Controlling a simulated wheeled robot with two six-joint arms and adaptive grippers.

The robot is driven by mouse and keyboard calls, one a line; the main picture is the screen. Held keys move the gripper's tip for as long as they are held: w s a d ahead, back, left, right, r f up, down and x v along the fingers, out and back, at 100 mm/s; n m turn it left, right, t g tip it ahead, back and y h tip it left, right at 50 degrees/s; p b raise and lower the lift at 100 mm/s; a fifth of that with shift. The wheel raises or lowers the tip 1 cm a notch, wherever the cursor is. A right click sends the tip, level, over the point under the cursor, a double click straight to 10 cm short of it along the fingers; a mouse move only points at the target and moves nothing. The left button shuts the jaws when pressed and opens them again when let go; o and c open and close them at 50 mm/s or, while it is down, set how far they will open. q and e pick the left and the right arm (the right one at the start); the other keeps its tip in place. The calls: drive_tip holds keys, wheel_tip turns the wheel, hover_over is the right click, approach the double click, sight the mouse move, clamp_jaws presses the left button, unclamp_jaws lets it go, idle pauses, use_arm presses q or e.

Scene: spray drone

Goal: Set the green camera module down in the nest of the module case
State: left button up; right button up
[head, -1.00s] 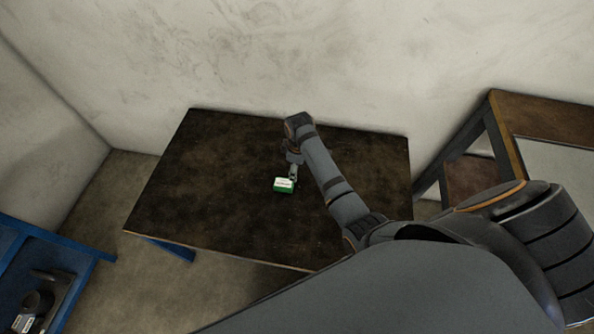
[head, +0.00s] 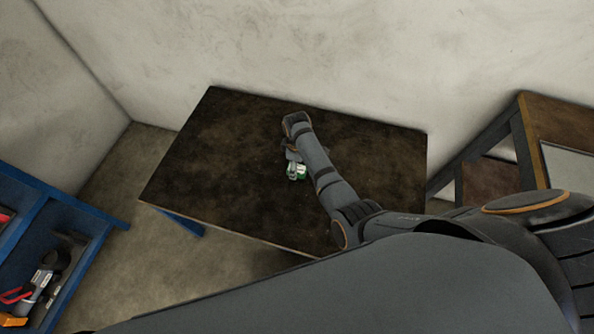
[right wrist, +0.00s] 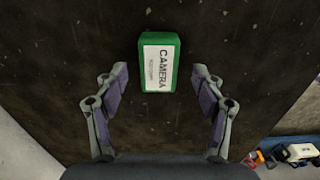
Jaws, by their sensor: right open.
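The green camera module (head: 292,175) rests on the dark brown table, partly hidden by my right gripper (head: 298,166) in the head view. In the right wrist view the green camera module (right wrist: 170,38) shows its white label reading CAMERA. My right gripper (right wrist: 161,78) is open there, with one finger on each side of the module's near part and a visible gap to both sides. The module is not gripped. My left gripper is not in view. I cannot make out the module case or its nest in these frames.
The table (head: 220,160) is otherwise bare around the module. A blue rack (head: 100,217) with tools stands at the lower left. A wooden-topped bench (head: 560,118) stands at the right. Walls close off the back and left.

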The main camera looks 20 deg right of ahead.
wheel_tip(320, 180, down, 3)
drive_tip(key=shift+w, duration=0.1)
drive_tip(key=shift+r, duration=0.1)
drive_tip(key=c, duration=1.4)
